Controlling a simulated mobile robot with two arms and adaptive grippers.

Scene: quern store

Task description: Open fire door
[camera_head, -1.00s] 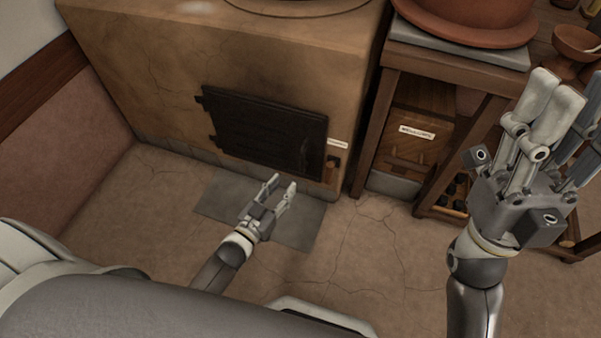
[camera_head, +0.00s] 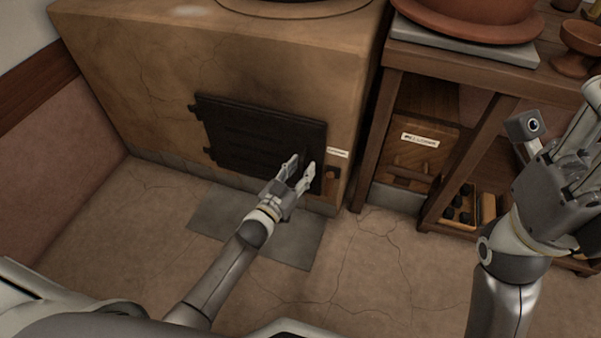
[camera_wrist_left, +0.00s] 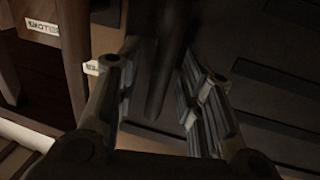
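The black fire door (camera_head: 245,130) is set in the front of the clay oven and looks closed, with hinges on its left. My left gripper (camera_head: 301,163) is in front of the door's right part, its two fingers apart. In the left wrist view its fingers (camera_wrist_left: 150,75) stand either side of a dark upright bar (camera_wrist_left: 163,70), which looks like the door handle. I cannot tell whether they touch it. The door's dark face (camera_wrist_left: 265,95) lies behind. My right gripper (camera_head: 590,135) is at the right edge, partly cut off, away from the door.
The clay oven (camera_head: 150,70) stands at the back. A wooden shelf unit (camera_head: 395,110) with a labelled drawer (camera_head: 415,155) is close on its right. A grey floor plate (camera_head: 225,215) lies before the door. The floor (camera_head: 370,265) in front is clear.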

